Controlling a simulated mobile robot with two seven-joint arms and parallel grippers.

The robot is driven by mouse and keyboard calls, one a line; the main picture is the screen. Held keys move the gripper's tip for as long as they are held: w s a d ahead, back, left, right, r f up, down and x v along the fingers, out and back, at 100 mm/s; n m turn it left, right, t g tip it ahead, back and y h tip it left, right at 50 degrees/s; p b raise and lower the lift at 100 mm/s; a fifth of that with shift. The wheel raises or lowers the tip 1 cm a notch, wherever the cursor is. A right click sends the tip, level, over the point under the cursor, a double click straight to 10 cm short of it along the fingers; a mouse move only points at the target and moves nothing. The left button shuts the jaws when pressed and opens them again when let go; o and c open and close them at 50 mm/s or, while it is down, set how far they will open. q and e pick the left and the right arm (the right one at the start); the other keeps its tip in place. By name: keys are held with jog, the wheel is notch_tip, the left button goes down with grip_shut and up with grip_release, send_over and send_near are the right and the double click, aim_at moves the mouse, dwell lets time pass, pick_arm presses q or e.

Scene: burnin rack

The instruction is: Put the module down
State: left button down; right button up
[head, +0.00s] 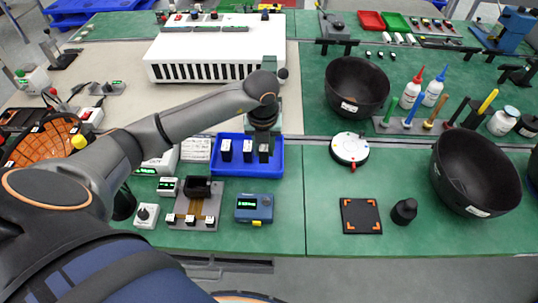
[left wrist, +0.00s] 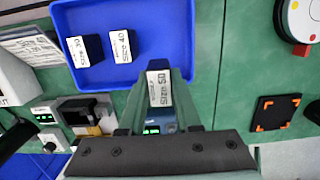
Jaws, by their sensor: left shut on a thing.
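My left gripper (head: 264,136) is over the right part of the blue tray (head: 232,170) and points down. It is shut on a dark module with a white label (head: 264,153). In the left wrist view the held module (left wrist: 158,88) reads "SIZE 50" and sits between the fingers, near the tray's corner. I cannot tell whether it touches the tray floor. Two other modules stand in the tray: the size 30 module (left wrist: 82,50) at left and the size 40 module (left wrist: 122,46) nearer the gripper. My right gripper is not in view.
A blue device with a green display (head: 253,208) and a fixture board (head: 196,207) stand in front of the tray. A white round device (head: 349,149), a black pad with orange corners (head: 361,215) and a black bowl (head: 474,172) are to the right. Green mat is clear between.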

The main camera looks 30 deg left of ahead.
aim_at(269, 166)
pick_arm(q)
jog(key=shift+w+d+f+b, duration=0.2)
jog(key=shift+w+f+b, duration=0.2)
jog(key=shift+w+f, duration=0.25)
notch_tip(269, 166, down, 4)
jog(key=b, duration=0.3)
jog(key=shift+w+d+r, duration=0.1)
jog(key=shift+r, duration=0.1)
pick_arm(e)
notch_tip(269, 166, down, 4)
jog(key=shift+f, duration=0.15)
pick_arm(q)
jog(key=c, duration=0.9)
grip_release()
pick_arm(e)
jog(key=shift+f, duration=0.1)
